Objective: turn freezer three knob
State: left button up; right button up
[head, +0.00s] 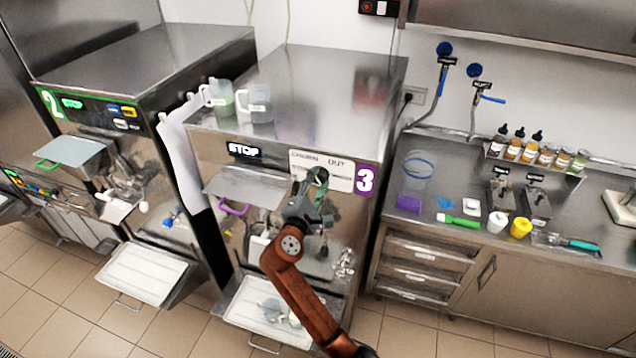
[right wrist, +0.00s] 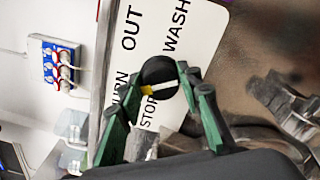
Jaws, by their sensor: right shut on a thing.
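Freezer three (head: 363,120) is the steel machine in the middle of the head view, marked with a purple 3. Its white label plate (head: 340,172) is partly covered by my right gripper (head: 316,180). The black round knob (right wrist: 160,78), with a white pointer line and a yellow mark, shows in the right wrist view against the label plate. My right gripper's green fingers (right wrist: 158,108) are shut on the knob, one finger on each side. OUT and WASH are readable on the plate; other words are partly hidden. My left gripper is not in view.
Freezer two (head: 150,70) stands to the left. Two clear jugs (head: 258,104) stand on top of freezer three. A tray (head: 272,308) sticks out low in front. The right counter (head: 450,180) holds bottles, cups and tools. A purple handle (head: 235,209) is left of my gripper.

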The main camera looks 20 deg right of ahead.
dwell(0.5)
jog(key=o, duration=1.2)
jog(key=shift+c, duration=0.2)
jog(key=r, duration=0.9)
jog(key=shift+a, duration=0.2)
jog(key=shift+r, duration=0.35)
jog(key=shift+d+r, duration=0.15)
jog(key=shift+d, duration=0.05)
jog(key=shift+a, duration=0.1)
